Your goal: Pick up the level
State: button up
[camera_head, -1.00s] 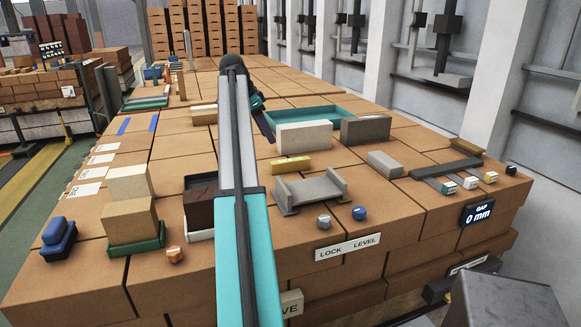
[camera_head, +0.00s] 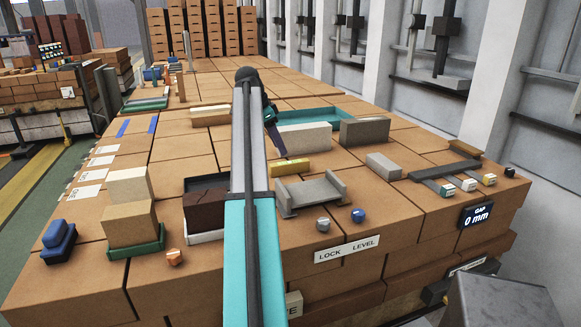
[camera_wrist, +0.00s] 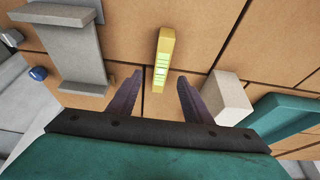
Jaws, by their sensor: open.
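The level is a small yellow bar (camera_head: 290,168) lying on the brick surface, behind the grey cradle and in front of a pale block. In the wrist view the level (camera_wrist: 163,58) shows a light green vial and lies ahead of my gripper (camera_wrist: 160,85), roughly centred between the fingers. My gripper is open, with two dark fingers apart and nothing between them. The fingertips are short of the level and not touching it. In the head view my gripper (camera_head: 277,150) is partly hidden by my arm, just left of the level.
A grey cradle (camera_head: 311,192) stands in front of the level. A pale block (camera_head: 304,138) and teal tray (camera_head: 330,113) are behind it. A grey block (camera_head: 383,166) lies to the right.

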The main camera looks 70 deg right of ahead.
aim_at(287, 162)
jog(key=shift+p+x, duration=0.35)
jog(key=shift+x, duration=1.95)
jog(key=shift+p+x, duration=1.1)
jog(key=shift+x, duration=1.5)
jog(key=shift+w+d, duration=0.1)
jog(key=shift+d, duration=0.1)
grip_shut()
